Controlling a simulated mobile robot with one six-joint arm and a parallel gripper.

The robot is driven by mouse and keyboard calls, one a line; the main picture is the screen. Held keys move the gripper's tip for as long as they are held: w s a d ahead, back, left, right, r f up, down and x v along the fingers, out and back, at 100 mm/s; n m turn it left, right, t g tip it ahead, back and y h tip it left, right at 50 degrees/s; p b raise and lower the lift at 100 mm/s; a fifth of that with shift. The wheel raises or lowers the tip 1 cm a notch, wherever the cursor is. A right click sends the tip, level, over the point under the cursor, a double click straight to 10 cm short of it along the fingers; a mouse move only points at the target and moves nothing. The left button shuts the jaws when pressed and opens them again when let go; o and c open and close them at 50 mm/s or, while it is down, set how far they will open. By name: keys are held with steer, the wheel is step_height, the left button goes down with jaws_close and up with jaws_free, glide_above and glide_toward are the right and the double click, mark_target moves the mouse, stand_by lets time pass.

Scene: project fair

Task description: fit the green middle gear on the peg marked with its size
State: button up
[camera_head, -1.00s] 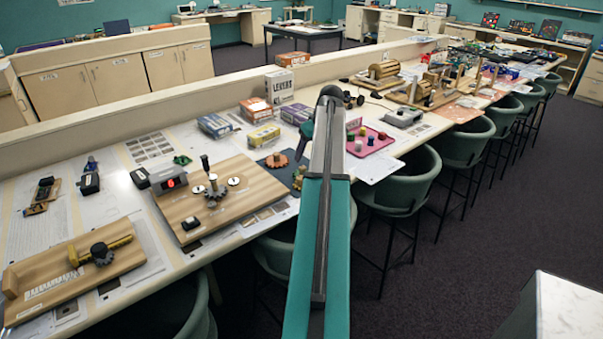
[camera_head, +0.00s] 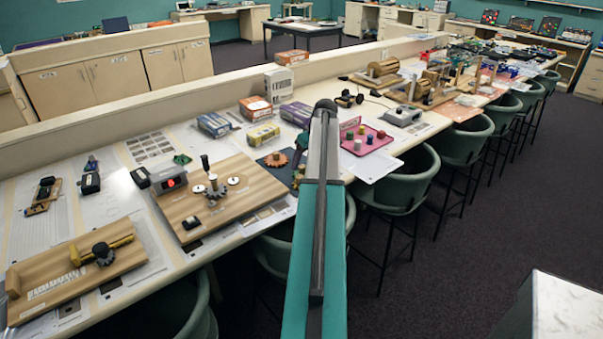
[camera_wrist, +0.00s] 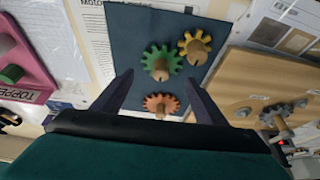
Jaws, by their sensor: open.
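The green gear (camera_wrist: 163,72) lies on a dark blue mat (camera_wrist: 138,28) in the wrist view, with a tan hub standing up from it. A yellow gear (camera_wrist: 186,42) is beside it and an orange gear (camera_wrist: 153,109) is nearer my gripper. My gripper (camera_wrist: 159,80) is open and empty, its fingers on either side of the green gear in the picture; I cannot tell the height gap. The wooden gear board (camera_head: 250,182) carries a grey gear (camera_head: 216,193) and pale-topped pegs (camera_head: 233,180). Peg size marks are too small to read.
A pink tray (camera_head: 385,137) with coloured knobs is right of my arm. Several boxes (camera_head: 263,136) stand behind the mat. A second wooden board (camera_head: 50,262) lies at the front left. Stools (camera_head: 398,180) line the table's front edge.

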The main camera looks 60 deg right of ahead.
mark_target(302, 166)
steer(key=shift+p+x, duration=1.1)
steer(key=shift+x, duration=1.35)
steer(key=shift+a, duration=0.1)
steer(key=c, duration=1.2)
steer(key=shift+r, duration=0.1)
steer(key=shift+r+b, duration=1.6)
steer(key=shift+r, duration=3.3)
